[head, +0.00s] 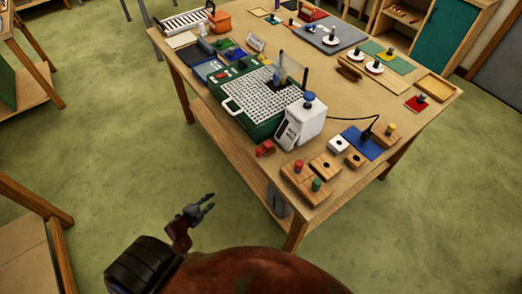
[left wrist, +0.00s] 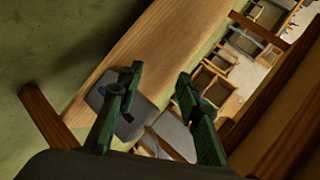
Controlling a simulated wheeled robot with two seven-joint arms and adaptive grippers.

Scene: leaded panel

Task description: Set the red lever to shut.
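A small red piece (head: 265,148) sits at the near edge of the worktable, left of the white bottle-like box; it may be the red lever, but it is too small to tell its setting. My left gripper (head: 207,203) is off the table's near left side, over the green floor, below and left of that red piece. In the left wrist view its two fingers (left wrist: 160,76) stand apart with nothing between them. The red piece cannot be made out in that view. My right gripper does not show.
The worktable (head: 330,205) holds a green case with a white grid (head: 262,98), a white box with a blue cap (head: 300,122) and wooden blocks with coloured knobs (head: 305,180). A grey container (head: 277,200) is under the table.

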